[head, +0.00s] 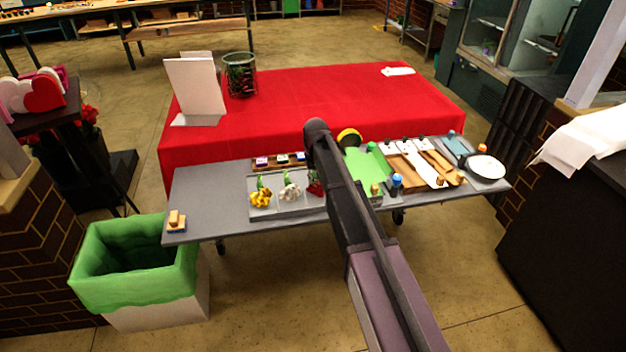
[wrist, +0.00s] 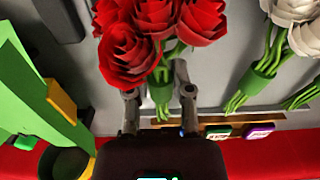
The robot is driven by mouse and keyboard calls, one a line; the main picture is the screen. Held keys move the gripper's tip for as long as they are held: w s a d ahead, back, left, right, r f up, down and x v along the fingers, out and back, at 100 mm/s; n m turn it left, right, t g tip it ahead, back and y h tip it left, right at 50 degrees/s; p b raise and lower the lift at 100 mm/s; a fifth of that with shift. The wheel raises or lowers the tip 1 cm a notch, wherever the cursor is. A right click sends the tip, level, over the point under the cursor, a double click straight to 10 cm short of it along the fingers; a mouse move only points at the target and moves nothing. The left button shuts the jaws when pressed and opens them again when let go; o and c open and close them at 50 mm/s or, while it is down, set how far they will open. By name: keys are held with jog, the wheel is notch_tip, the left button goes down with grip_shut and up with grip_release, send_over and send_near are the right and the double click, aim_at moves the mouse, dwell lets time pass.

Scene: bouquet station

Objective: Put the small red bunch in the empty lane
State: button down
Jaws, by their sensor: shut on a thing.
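The red bunch (wrist: 155,40) has several red roses and green stems. My gripper (wrist: 158,97) is shut on its stems in the wrist view, with a finger on each side. In the head view a little of the red bunch (head: 316,187) shows beside my arm, which hides the gripper. The grey tray (head: 262,212) has lanes with a yellow bunch (head: 262,195) and a white bunch (head: 290,191). The lane at its right end (head: 313,204) shows bare grey floor below the red bunch. I cannot tell whether the bunch touches the tray.
A row of small coloured labels (wrist: 222,132) runs along the tray's stem side. A green board (head: 366,170), a bottle with a blue cap (head: 396,184) and wooden trays (head: 410,168) stand to the right. A red-clothed table (head: 300,100) is behind. The grey table's left part (head: 215,190) is mostly clear.

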jog(key=shift+f, duration=0.2)
dwell(0.6)
jog(key=shift+c, duration=2.2)
grip_release()
jog(key=o, duration=0.4)
jog(key=shift+w+r, duration=0.1)
jog(key=shift+r, duration=0.05)
jog(key=shift+r+p, duration=3.35)
jog(key=shift+r, duration=0.05)
